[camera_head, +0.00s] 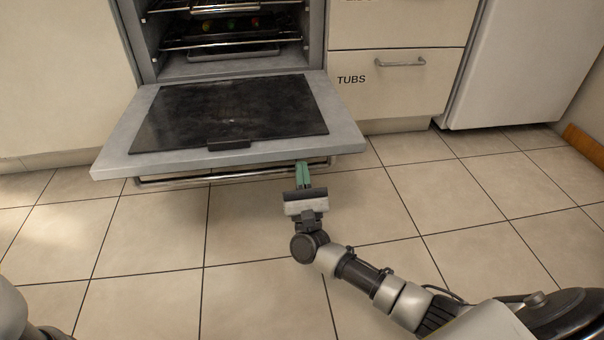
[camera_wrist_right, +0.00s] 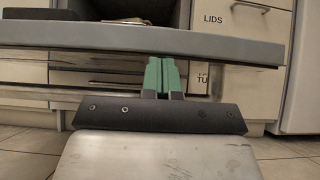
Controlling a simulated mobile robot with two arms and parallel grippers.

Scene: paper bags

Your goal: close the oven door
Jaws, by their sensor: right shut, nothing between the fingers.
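The oven door (camera_head: 335,112) is folded down and open, lying about level in front of the oven. Its dark glass panel (camera_head: 225,110) faces up. The door handle (camera_head: 160,181) is a metal bar below the door's front edge. My right gripper (camera_head: 302,168) has green fingers, shut and empty, at the door's front edge right of its middle. The fingertips are hidden under the door edge. In the right wrist view the green fingers (camera_wrist_right: 161,76) reach below the door's edge (camera_wrist_right: 120,38); I cannot tell whether they touch it. My left gripper is not in view.
The oven interior (camera_head: 225,65) shows racks and a tray with small coloured items. A drawer labelled TUBS (camera_head: 400,80) is shut on the right, beside a white appliance (camera_head: 520,60). The tiled floor (camera_head: 150,260) before the door is clear.

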